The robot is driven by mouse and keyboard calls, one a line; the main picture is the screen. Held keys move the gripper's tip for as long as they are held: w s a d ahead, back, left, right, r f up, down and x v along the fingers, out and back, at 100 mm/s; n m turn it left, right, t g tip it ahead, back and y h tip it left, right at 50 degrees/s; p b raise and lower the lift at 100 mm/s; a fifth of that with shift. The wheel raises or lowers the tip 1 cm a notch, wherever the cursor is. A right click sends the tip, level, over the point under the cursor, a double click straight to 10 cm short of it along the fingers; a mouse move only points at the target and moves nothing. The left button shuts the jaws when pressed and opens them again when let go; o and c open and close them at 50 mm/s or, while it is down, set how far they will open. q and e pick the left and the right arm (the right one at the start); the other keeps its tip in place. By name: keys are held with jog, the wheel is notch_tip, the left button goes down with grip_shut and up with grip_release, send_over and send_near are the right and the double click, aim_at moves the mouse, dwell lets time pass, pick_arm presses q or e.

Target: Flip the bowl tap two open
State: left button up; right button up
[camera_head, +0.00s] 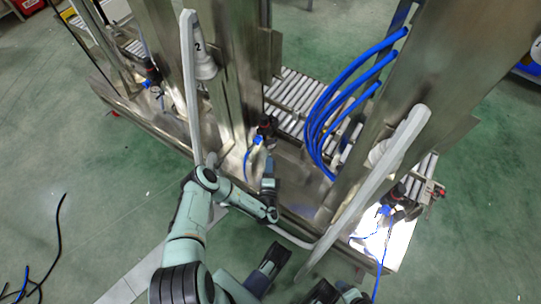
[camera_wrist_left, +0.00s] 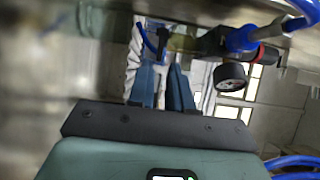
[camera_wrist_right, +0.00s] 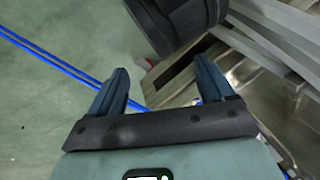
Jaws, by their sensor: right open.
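A tap fitting (camera_head: 264,130) with a dark body, a red part and blue hose ends sits low on the steel machine in the head view. In the left wrist view a blue fitting with a black round knob or gauge (camera_wrist_left: 230,76) shows just right of the fingers. My left gripper (camera_head: 268,160) points at the fitting from the front, close below it. Its fingers (camera_wrist_left: 165,68) lie close together with a narrow gap; contact is unclear. My right gripper (camera_wrist_right: 160,75) is open and empty over the floor. The tap's handle cannot be made out clearly.
A white cup-shaped part marked 2 (camera_head: 203,64) hangs above on the left. Similar fittings stand at left (camera_head: 152,72) and right (camera_head: 397,196). Blue hoses (camera_head: 330,105) loop over the roller conveyor (camera_head: 291,92). Long grey bars (camera_head: 375,185) slant at the front.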

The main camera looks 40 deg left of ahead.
pick_arm(q)
jog(key=b+x, duration=0.1)
jog(key=x, duration=0.4)
pick_arm(e)
jog(key=shift+w+d+f+t, duration=0.2)
jog(key=shift+w+d+f, duration=0.15)
jog(key=shift+w, duration=0.2)
jog(key=shift+w+d+f+t, duration=0.25)
jog(key=shift+w+f, duration=0.15)
jog(key=shift+w, duration=0.15)
pick_arm(q)
grip_shut()
jog(key=shift+w, duration=0.1)
jog(key=shift+w+d+n+g+y+b, duration=0.1)
jog(key=shift+w+n+g+y+b, duration=0.15)
jog(key=shift+n+g+y, duration=0.55)
jog(key=shift+w+d+n+g+y+b, duration=0.1)
jog(key=shift+w+n+g+y, duration=0.2)
jog(key=shift+n+g+y, duration=0.5)
pick_arm(e)
jog(key=shift+w+d+f+h, duration=0.25)
jog(key=shift+w+f+h, duration=0.05)
jog(key=shift+w, duration=0.25)
